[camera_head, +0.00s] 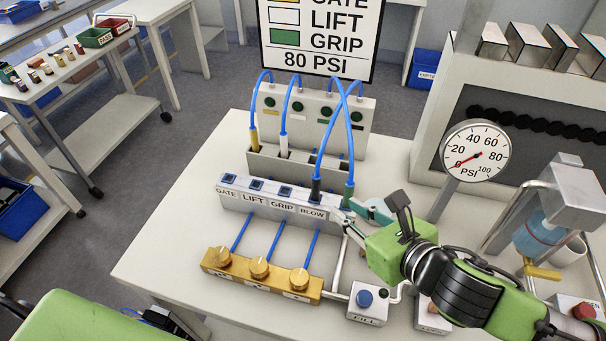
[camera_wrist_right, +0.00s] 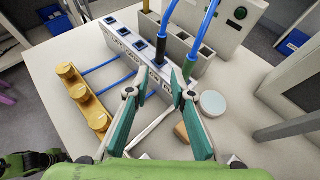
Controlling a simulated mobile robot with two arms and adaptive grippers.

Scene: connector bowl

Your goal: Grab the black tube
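The black tube, a blue hose with a black end (camera_head: 315,190), stands upright at the BLOW end of the grey socket block (camera_head: 265,205). It seems to sit in the BLOW socket; its tip is hidden. In the right wrist view the black end (camera_wrist_right: 159,54) is just beyond my fingertips. My right gripper (camera_head: 352,210) is open and empty, close to the block's right end; its fingers also show in the right wrist view (camera_wrist_right: 155,87). My left gripper is out of view.
The green-ended tube (camera_head: 348,193) stands close right of the black one. White- and yellow-ended tubes (camera_head: 284,145) stand in the holder (camera_head: 262,160) behind. Yellow knobs (camera_head: 260,268) lie in front, a fill button (camera_head: 366,300) and gauge (camera_head: 476,150) to the right.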

